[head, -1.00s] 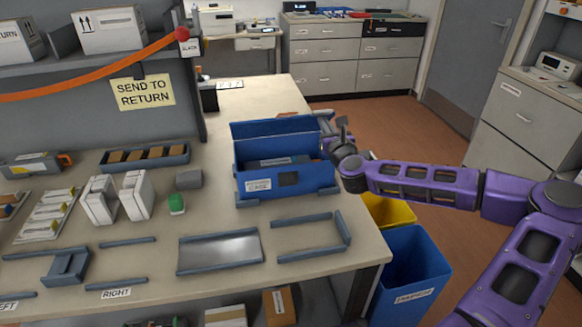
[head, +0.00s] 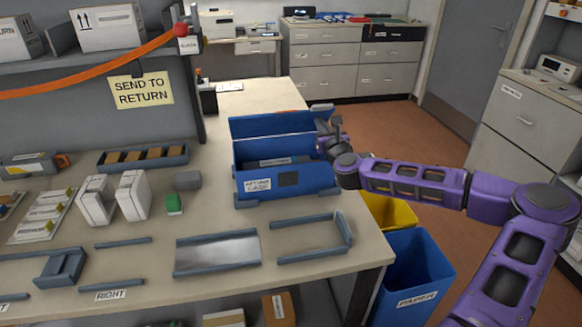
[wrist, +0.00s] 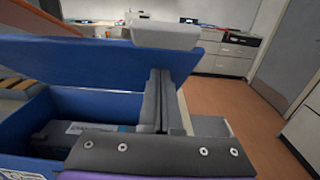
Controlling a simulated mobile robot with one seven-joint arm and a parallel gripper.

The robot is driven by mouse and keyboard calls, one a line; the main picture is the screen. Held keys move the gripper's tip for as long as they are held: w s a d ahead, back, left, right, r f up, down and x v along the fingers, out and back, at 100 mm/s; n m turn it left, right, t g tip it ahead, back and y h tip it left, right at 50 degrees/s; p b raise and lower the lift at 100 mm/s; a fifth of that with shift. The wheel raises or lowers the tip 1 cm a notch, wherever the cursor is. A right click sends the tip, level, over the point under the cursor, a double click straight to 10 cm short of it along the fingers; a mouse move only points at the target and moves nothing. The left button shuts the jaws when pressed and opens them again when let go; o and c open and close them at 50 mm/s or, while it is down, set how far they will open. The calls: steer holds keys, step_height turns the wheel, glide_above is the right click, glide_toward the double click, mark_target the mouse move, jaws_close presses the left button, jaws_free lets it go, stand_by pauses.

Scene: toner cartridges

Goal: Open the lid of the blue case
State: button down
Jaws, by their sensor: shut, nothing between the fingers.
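The blue case (head: 312,182) stands on the bench with its label facing front. Its lid (head: 265,124) is raised and leans back behind the case, leaving the inside exposed. A dark cartridge lies inside, partly seen. In the wrist view the raised lid (wrist: 90,62) spans the upper left, with the open case (wrist: 30,125) below. My gripper (head: 322,108) is shut and empty at the right end of the lid. In the wrist view its fingers (wrist: 164,36) stand close beside the lid's right edge; whether they touch it I cannot tell.
A metal tray (head: 216,252) and an angled rail frame (head: 348,236) lie in front of the case. A green item (head: 174,205) and white boxes (head: 132,196) are to its left. A blue paper bin (head: 415,272) and a yellow bin (head: 392,212) stand right of the bench.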

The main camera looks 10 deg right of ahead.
mark_target(320, 114)
steer(key=shift+r, duration=0.1)
steer(key=shift+w+r+p, duration=0.35)
steer(key=shift+w+r, duration=0.7)
steer(key=shift+w, duration=0.15)
steer(key=shift+w+r, duration=0.4)
steer(key=shift+w, duration=0.4)
steer(key=shift+w+r, duration=0.4)
steer(key=shift+w, duration=0.4)
steer(key=shift+w, duration=0.1)
steer(key=shift+w+r+b, duration=0.2)
steer(key=shift+w, duration=0.6)
steer(key=shift+w+r+b, duration=0.15)
steer(key=shift+w+r, duration=0.05)
steer(key=shift+w, duration=0.65)
